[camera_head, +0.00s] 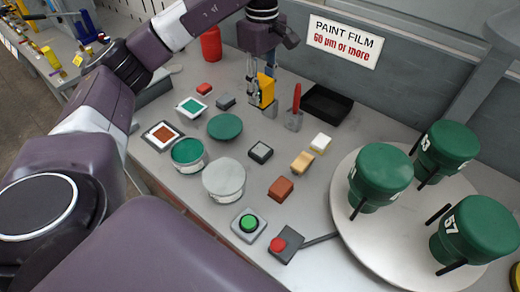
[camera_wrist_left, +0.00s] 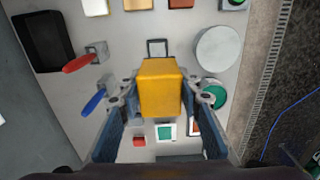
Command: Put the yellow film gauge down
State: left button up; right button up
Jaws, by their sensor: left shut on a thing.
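The yellow film gauge (camera_head: 266,90) is a yellow block held by my left gripper (camera_head: 256,95) above the back part of the grey worktop. In the left wrist view the yellow gauge (camera_wrist_left: 160,87) sits between both fingers of my left gripper (camera_wrist_left: 160,98), which are shut on it. Its underside and the spot below it are partly hidden. My right gripper does not show in either view.
A red-handled tool stands in a grey holder (camera_head: 293,122) right of the gauge. A black tray (camera_head: 326,104) lies behind. Green lid (camera_head: 225,126), open green can (camera_head: 188,153), and several small blocks lie in front. A turntable (camera_head: 400,238) carries green canisters at right.

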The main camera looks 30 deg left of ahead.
pick_arm(q)
notch_tip(320, 180, down, 15)
jog(key=shift+f+p, duration=0.2)
jog(key=shift+p, duration=0.7)
notch_tip(320, 180, down, 4)
jog(key=shift+f+p, duration=0.2)
jog(key=shift+p, duration=0.4)
jog(key=shift+f, duration=0.1)
jog(key=shift+f+b, duration=0.15)
jog(key=shift+b, duration=0.2)
jog(key=o, duration=1)
